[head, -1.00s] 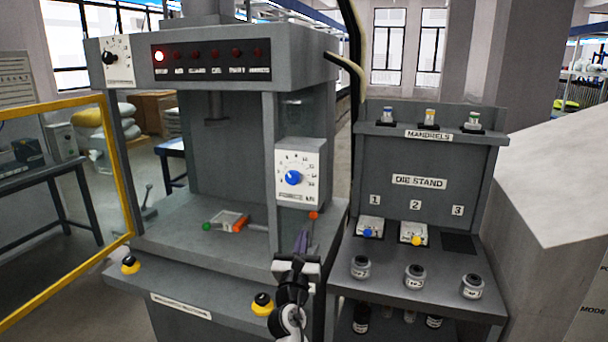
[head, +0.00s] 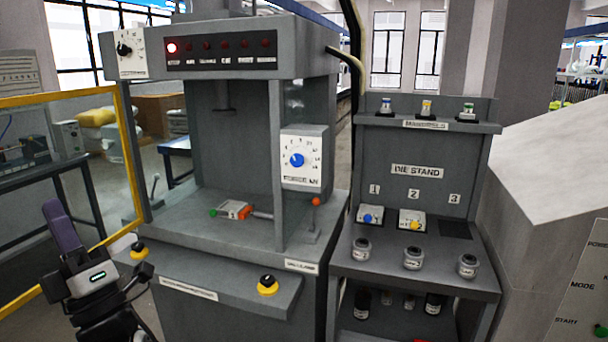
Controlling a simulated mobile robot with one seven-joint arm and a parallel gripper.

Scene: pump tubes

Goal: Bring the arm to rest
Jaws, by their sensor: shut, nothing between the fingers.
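My gripper (head: 62,222) is at the lower left in the head view, with its purple fingers pointing up and closed together. It holds nothing. My arm stands in front of the yellow-framed guard and left of the grey press (head: 215,285). The gripper appears apart from the press and its bench, and nothing seems to touch it. The lower part of my arm runs out of the bottom of the picture.
The press bed holds a small die (head: 233,209) with green and orange ends. Yellow-based buttons (head: 268,286) sit on its front. The yellow guard frame (head: 131,165) stands open at left. The die stand (head: 418,172) with several jars is at right.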

